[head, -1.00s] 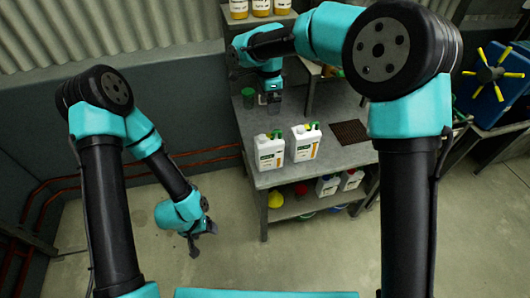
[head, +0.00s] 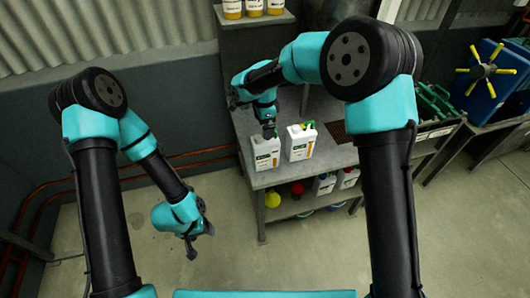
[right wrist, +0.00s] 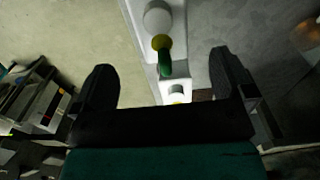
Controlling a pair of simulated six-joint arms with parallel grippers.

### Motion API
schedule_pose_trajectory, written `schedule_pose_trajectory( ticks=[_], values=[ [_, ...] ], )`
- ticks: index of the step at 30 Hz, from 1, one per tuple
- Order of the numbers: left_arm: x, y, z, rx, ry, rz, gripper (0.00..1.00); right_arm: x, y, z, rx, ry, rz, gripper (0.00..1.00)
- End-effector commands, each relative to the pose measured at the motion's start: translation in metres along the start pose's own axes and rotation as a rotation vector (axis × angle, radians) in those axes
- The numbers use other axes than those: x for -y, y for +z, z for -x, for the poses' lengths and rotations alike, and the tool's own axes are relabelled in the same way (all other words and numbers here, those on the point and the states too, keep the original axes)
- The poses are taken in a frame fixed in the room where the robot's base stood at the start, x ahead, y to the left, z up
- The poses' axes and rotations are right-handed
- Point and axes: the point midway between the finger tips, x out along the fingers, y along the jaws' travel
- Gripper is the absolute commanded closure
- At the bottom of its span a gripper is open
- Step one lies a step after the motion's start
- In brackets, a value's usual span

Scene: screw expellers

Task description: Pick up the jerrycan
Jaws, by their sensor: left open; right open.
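Two white jerrycans with green-and-orange labels stand upright side by side near the front edge of the grey bench: the left jerrycan (head: 261,156) and the right jerrycan (head: 301,146), which has a green top piece. My right gripper (head: 268,132) is at the top of the left jerrycan, hiding part of it. In the right wrist view, its open fingers (right wrist: 164,90) are apart, with a white container with a yellow and green top (right wrist: 166,60) showing between and beyond them. I cannot tell whether they touch it. My left gripper (head: 199,238) is open and empty, low over the floor left of the bench.
The bench (head: 245,128) has a lower shelf with a yellow item (head: 273,199) and small white containers (head: 325,184). Yellow-filled jars (head: 254,8) stand on a raised shelf behind.

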Motion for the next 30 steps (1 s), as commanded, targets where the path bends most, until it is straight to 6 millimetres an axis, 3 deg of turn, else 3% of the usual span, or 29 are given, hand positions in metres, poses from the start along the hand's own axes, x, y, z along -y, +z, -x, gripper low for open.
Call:
schedule_pose_trajectory(
  ticks=[6,17,30],
  values=[
    [0.000,0.000,0.000,0.000,0.000,0.000,0.30,0.000,0.000,-0.020,0.000,0.000,-0.001,0.00],
    [0.000,0.000,0.000,0.000,0.000,0.000,0.30,0.000,-0.001,-0.022,0.000,-0.001,0.000,0.00],
    [0.000,0.000,0.000,0.000,0.000,0.000,0.30,0.001,-0.004,-0.070,0.001,0.001,0.000,0.00]
  ],
)
